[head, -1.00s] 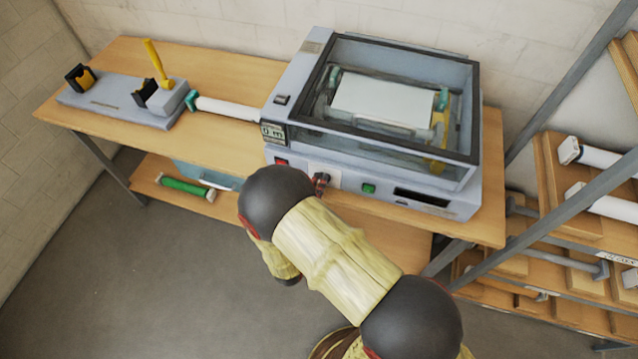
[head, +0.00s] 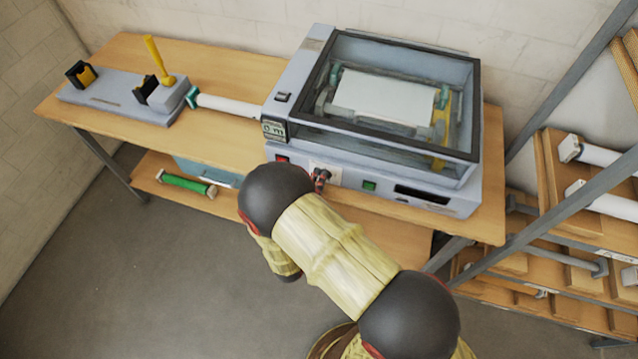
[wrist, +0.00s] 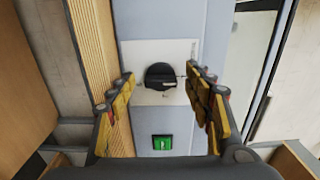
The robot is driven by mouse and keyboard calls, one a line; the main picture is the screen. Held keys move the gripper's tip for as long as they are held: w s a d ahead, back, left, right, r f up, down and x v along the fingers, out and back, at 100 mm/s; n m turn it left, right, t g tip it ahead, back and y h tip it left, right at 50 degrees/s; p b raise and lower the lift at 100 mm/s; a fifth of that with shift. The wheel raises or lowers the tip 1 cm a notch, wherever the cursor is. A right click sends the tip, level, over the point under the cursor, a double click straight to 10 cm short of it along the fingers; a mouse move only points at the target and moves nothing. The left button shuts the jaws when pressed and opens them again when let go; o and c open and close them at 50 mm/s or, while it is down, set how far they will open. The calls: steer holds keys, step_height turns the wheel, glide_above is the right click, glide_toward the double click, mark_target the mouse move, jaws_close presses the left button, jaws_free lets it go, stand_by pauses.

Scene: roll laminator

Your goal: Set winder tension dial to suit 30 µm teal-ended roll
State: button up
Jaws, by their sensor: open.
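The winder tension dial (wrist: 160,76) is a black round knob on a white plate (wrist: 135,52) on the laminator's front, seen in the wrist view. My gripper (wrist: 158,84) is open, with one yellow-and-grey finger on each side of the dial and a gap to it on both sides. I cannot read the dial's scale marks. In the head view the roll laminator (head: 305,62) stands on the bench, and my arm and gripper partly hide the dial. A teal-ended roll (head: 228,105) lies on the bench left of the laminator. Another roll with teal ends (head: 385,97) sits under the clear cover.
A green button (wrist: 162,142) is close to the dial; it also shows in the head view (head: 369,185). A red switch (head: 282,159) is at the front's left. A stand with a yellow lever (head: 156,58) is on the left bench. A rack of rolls (head: 603,158) stands right.

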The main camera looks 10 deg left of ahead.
steer(key=s, duration=1.2)
steer(key=shift+a, duration=0.45)
